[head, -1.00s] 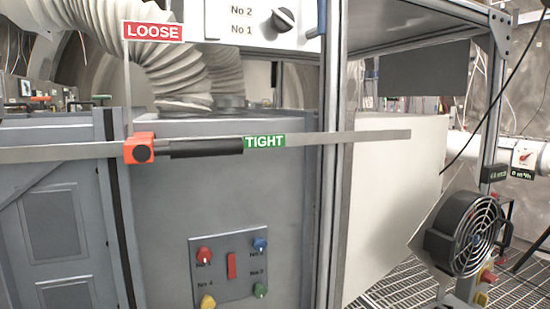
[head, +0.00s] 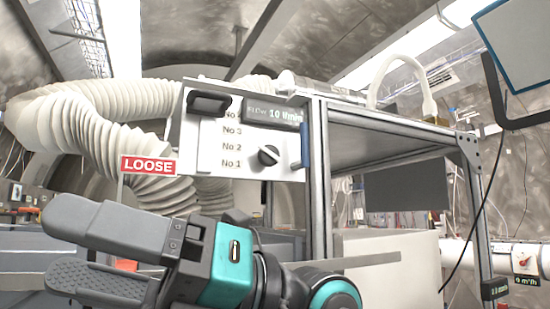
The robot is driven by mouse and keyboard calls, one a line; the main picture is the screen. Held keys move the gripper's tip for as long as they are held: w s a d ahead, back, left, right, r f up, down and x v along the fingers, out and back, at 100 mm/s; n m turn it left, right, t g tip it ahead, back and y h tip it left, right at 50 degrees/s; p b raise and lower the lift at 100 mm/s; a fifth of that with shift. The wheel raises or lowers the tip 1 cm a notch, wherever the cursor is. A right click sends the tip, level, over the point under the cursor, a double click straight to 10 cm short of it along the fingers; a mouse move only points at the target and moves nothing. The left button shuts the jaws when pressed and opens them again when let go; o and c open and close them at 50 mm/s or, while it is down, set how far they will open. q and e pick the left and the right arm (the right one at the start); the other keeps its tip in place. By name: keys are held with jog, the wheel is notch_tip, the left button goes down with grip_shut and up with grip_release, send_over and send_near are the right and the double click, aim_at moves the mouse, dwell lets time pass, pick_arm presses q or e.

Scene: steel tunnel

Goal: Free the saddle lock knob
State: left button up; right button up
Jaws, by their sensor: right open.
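My right gripper (head: 58,248) is large in the front lower left of the head view. It is open and empty, its two grey fingers apart and pointing left. A small part of the orange saddle (head: 125,265) shows between the fingers, behind them. The black lock knob on the saddle is hidden by my gripper. The red LOOSE sign (head: 148,165) stands above the saddle on a thin post. The flat rail (head: 370,261) shows only at its right end. The green TIGHT sign is hidden. I cannot tell how far my gripper is from the saddle. My left gripper is not in view.
A white panel with a black selector knob (head: 268,155) and a flow display (head: 272,112) hangs behind my gripper. A metal frame post (head: 319,180) stands right of it. White ribbed hoses (head: 95,125) run at the left. A white board (head: 405,265) is low right.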

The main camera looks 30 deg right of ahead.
jog(key=w+d+t+h, duration=0.1)
jog(key=w+t+h, duration=0.2)
jog(key=t+h, duration=0.1)
jog(key=m+t+h, duration=1.2)
jog(key=m+h, duration=0.1)
jog(key=h, duration=0.5)
send_near(271, 154)
jog(key=w+p, duration=0.1)
jog(key=w, duration=0.3)
jog(key=w+p, duration=0.1)
jog(key=w, duration=0.3)
jog(key=shift+w+d+f+p, duration=0.1)
jog(key=shift+w+d+p, duration=0.1)
jog(key=shift+d+p, duration=0.1)
jog(key=shift+a, duration=0.1)
jog(key=shift+c, duration=0.4)
jog(key=c, duration=1)
